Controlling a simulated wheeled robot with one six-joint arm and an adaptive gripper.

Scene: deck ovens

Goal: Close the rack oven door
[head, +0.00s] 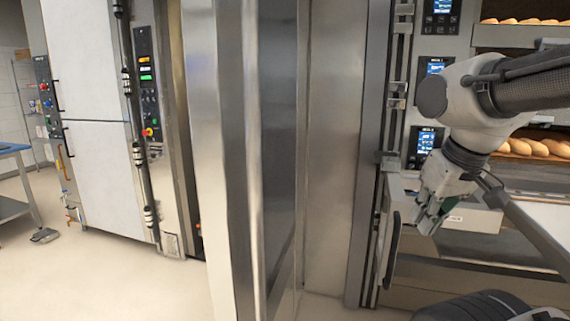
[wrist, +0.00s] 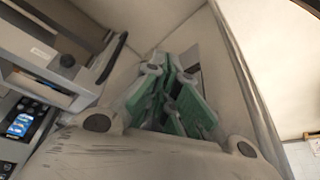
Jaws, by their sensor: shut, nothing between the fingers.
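The rack oven door (head: 205,170) appears as a tall stainless steel panel in the middle of the head view. It stands open, swung out towards me and seen nearly edge-on. Its lower end runs out of the picture, and I cannot make out its handle. My gripper (head: 432,215) is to the right of the door, in front of the deck ovens, pointing down and apart from the door. In the wrist view my gripper (wrist: 178,88) shows green finger pads brought together, with nothing held between them.
Deck ovens with screens (head: 421,145) and bread loaves (head: 540,147) are at the right, close behind my arm. A dark handle (head: 390,250) stands just left of my gripper. A white-doored unit (head: 95,120) is at the left.

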